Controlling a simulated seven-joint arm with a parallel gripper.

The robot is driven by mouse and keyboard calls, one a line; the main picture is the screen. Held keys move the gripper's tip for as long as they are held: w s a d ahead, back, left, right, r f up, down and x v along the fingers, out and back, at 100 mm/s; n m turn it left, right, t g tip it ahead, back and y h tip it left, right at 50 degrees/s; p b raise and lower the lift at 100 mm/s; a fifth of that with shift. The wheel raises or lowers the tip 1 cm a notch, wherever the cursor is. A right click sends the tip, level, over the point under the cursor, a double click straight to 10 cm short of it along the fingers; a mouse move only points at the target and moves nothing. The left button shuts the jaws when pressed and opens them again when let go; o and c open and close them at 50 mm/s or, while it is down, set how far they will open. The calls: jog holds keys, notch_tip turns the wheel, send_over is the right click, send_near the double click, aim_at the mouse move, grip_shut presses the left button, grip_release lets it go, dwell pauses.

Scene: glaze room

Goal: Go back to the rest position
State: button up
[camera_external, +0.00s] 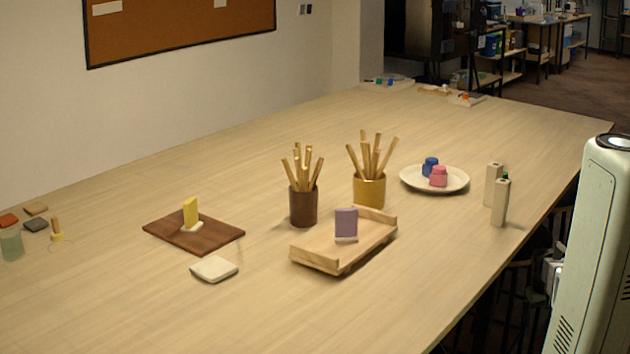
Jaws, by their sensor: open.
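My gripper is not in view, so its jaws and anything in them cannot be seen. The task names no object. The long pale wooden table (330,315) fills most of the external view, and no gripper shows over it.
On the table stand two stick-filled cups (303,208) (369,190), a wooden tray (320,256) with a purple piece (346,222), a brown board (165,231) with a yellow piece (190,211), a plate (408,181) and two beige posts (500,204). The front of the table is clear.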

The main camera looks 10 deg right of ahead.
jog(key=s+a+f+g, duration=0.2)
jog(key=s+a+f, duration=0.3)
jog(key=s, duration=0.8)
jog(key=s+a+f+g+y, duration=0.1)
jog(key=s+a+f+g, duration=0.2)
jog(key=s+a+f, duration=0.3)
jog(key=s+a+f+g+y, duration=0.1)
jog(key=s+a+f, duration=0.5)
jog(key=s, duration=1.5)
jog(key=a+g, duration=0.1)
jog(key=a, duration=0.3)
jog(key=shift+a+f+n+g, duration=0.2)
jog(key=shift+a+n+g, duration=0.1)
jog(key=shift+a, duration=0.1)
jog(key=shift+s, duration=0.1)
